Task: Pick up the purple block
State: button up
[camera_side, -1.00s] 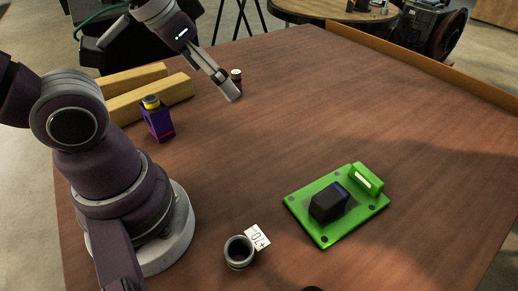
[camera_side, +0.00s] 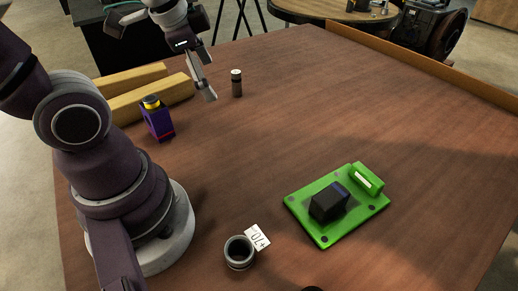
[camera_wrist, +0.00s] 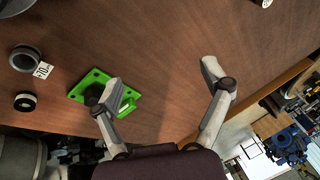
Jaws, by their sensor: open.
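A purple block (camera_side: 157,122) with a yellow-and-black top and a red stripe near its base stands upright on the table at the left in the side view. It does not show in the wrist view. My gripper (camera_side: 208,93) is up and to the right of it, above the table and apart from it. In the wrist view my gripper (camera_wrist: 162,82) is open, its two fingers spread wide with nothing between them.
Yellow wooden bars (camera_side: 150,97) lie behind the purple block. A small dark cylinder (camera_side: 237,84) stands right of my gripper. A green plate (camera_side: 325,238) carries a dark block (camera_side: 329,203). A grey ring (camera_side: 239,252) and a number card (camera_side: 257,237) lie in front. The right of the table is clear.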

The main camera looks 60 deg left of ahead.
jog(key=s+a+f+m+g+y, duration=0.2)
jog(key=a+f+m, duration=0.2)
jog(key=a+m, duration=0.3)
jog(key=m+g+y, duration=0.1)
jog(key=m+g, duration=0.2)
jog(key=m, duration=0.1)
send_over(157, 106)
jog(key=d, duration=0.3)
notch_tip(157, 106, down, 2)
jog(key=x, duration=0.5)
jog(key=shift+w+a, duration=0.2)
jog(key=shift+a, duration=0.05)
jog(key=f, duration=0.1)
jog(key=a+f, duration=0.1)
jog(key=s+a+f, duration=0.1)
jog(key=f, duration=0.1)
jog(key=shift+a, duration=0.25)
jog(key=shift+a+f, duration=0.2)
jog(key=shift+f, duration=0.2)
